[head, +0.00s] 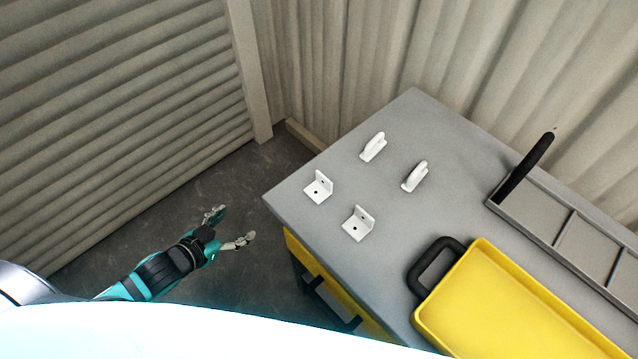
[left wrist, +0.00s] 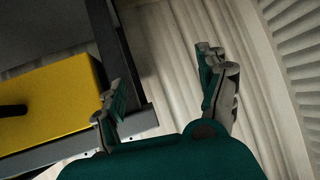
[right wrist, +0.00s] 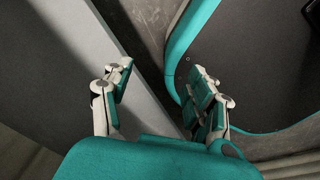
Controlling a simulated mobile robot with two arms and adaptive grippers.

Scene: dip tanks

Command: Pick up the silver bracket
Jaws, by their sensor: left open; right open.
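Two pale, silvery-white L-shaped brackets lie on the grey table top: one bracket (head: 318,187) near the left edge, the other bracket (head: 358,223) nearer the front edge. Each has a flat foot with a hole and an upright flange. My left gripper (head: 237,224) is open and empty, off the table to the left of both brackets. In the left wrist view its open fingers (left wrist: 160,72) have nothing between them. My right gripper (right wrist: 160,72) is open and empty in the right wrist view, and is not seen in the head view. No bracket shows in either wrist view.
Two pale hook-like pieces (head: 373,146) (head: 414,176) stand behind the brackets. A yellow tray (head: 480,262) with a black handle and a grey divided rack (head: 530,205) occupy the table's right side. Corrugated walls (head: 120,110) close in behind and left. Yellow drawer fronts (head: 300,262) are below the table edge.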

